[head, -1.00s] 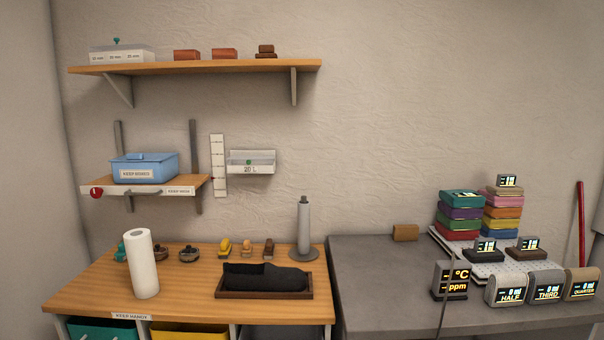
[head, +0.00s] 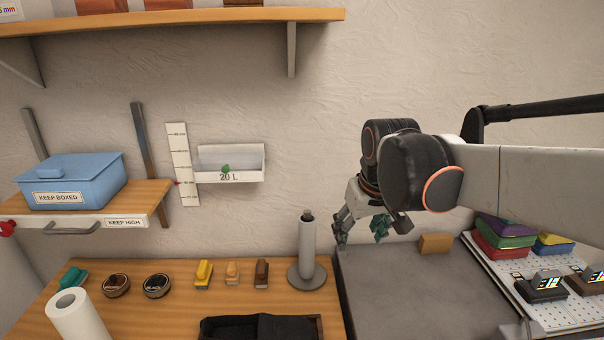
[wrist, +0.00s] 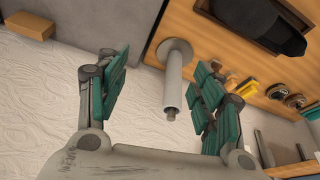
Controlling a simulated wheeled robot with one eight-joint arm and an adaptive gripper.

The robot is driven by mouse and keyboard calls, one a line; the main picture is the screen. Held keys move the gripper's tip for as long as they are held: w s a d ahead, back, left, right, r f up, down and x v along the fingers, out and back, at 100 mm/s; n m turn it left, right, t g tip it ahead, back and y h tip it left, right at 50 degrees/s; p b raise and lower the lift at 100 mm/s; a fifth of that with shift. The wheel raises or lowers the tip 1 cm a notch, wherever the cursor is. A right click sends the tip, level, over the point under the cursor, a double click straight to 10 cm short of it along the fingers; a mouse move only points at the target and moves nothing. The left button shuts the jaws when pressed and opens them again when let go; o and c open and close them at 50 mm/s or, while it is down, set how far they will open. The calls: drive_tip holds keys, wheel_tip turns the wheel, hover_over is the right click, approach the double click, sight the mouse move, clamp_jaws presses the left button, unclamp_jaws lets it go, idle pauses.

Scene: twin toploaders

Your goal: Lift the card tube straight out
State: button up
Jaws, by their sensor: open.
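A tall grey tube (head: 306,250), which I take to be the card tube, stands upright on a round grey base (head: 293,275) near the bench's right end. A narrower dark tip (head: 307,216) sticks out of its top. My gripper (head: 361,232) is open and empty, to the right of the tube and apart from it. In the wrist view the tube (wrist: 175,82) shows between the two spread, teal-padded fingers, with its tip toward the camera. I see no finger touching it.
A dark tray (head: 318,325) with a black object lies in front of the tube. Several stamps and ink tins sit to its left, with a white roll (head: 78,318). A wall bin (head: 230,165) hangs above. The grey counter (head: 400,285) is partly clear.

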drive_tip(key=w+a+r+n+g+p, duration=0.1)
drive_tip(key=w+a+p, duration=0.15)
drive_tip(key=w, duration=0.25)
drive_tip(key=w+a+r+g+p, duration=0.1)
drive_tip(key=w+a+r+p, duration=0.1)
drive_tip(key=w+p, duration=0.3)
drive_tip(key=n+g+p, duration=0.1)
drive_tip(key=g+p, duration=0.1)
drive_tip(key=p, duration=0.2)
hover_over(307, 233)
drive_tip(key=w, duration=0.2)
drive_tip(key=f, duration=0.1)
drive_tip(key=d+f, duration=0.1)
drive_tip(key=f, duration=0.1)
drive_tip(key=shift+s, duration=0.15)
drive_tip(key=shift+w+a+f, duration=0.2)
drive_tip(key=shift+a, duration=0.05)
drive_tip(key=shift+w+a+f+p, duration=0.2)
drive_tip(key=shift+f+p, duration=0.1)
drive_tip(key=shift+f, duration=0.15)
wheel_tip(307, 233, down, 13)
drive_tip(key=shift+f+b, duration=0.2)
drive_tip(key=shift+b, duration=0.45)
drive_tip(key=c, duration=1.1)
drive_tip(key=shift+r, duration=0.15)
